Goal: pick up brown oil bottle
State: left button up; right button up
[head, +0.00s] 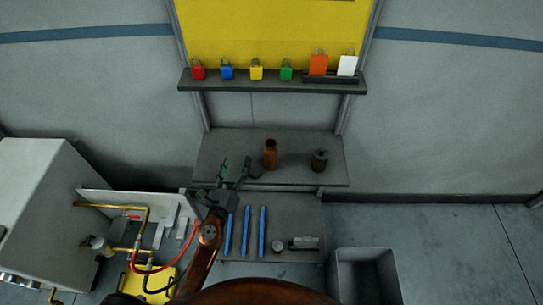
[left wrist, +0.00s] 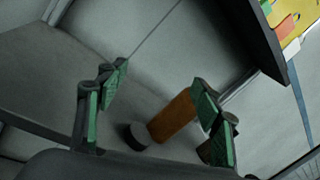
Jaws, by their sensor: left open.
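The brown oil bottle (head: 270,155) stands upright on the grey shelf (head: 222,150). My left gripper (head: 235,165) is open and empty, a little to the left of the bottle in the head view. In the left wrist view the bottle (left wrist: 172,118) appears tilted in the picture, beyond my open left fingers (left wrist: 160,88) and nearer the right finger. That finger partly hides the bottle's upper end. No contact between finger and bottle is clear. My right gripper is not in view.
A dark round piece (head: 256,171) lies beside the bottle, and a dark jar (head: 319,160) stands to its right. An upper shelf (head: 272,86) with several coloured padlocks overhangs behind. Blue sticks (head: 246,231) lie on the lower surface. A grey bin (head: 365,278) stands lower right.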

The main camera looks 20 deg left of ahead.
aim_at(267, 161)
pick_arm(q)
jog(key=w+d+f+m+h, duration=0.1)
jog(key=d+m, duration=0.1)
jog(key=w+d+f+m+h, duration=0.1)
jog(key=d+m+h, duration=0.1)
jog(key=d+m, duration=0.1)
jog(key=w+d+f+m+g+h, duration=0.1)
jog(key=d+m, duration=0.1)
jog(key=m, duration=0.1)
jog(key=shift+d+f+h, duration=0.25)
jog(key=shift+d+h, duration=0.05)
jog(key=shift+w+d+f+m, duration=0.15)
jog(key=shift+w+d, duration=0.1)
jog(key=shift+w, duration=0.35)
jog(key=shift+w+d+f+m, duration=0.15)
jog(key=shift+w+d, duration=0.1)
jog(key=shift+w, duration=0.35)
jog(key=w, duration=0.3)
jog(key=w+d+b, duration=0.1)
jog(key=w, duration=0.1)
jog(key=shift+w, duration=0.1)
jog(key=shift+c, duration=0.6)
jog(key=c, duration=1.5)
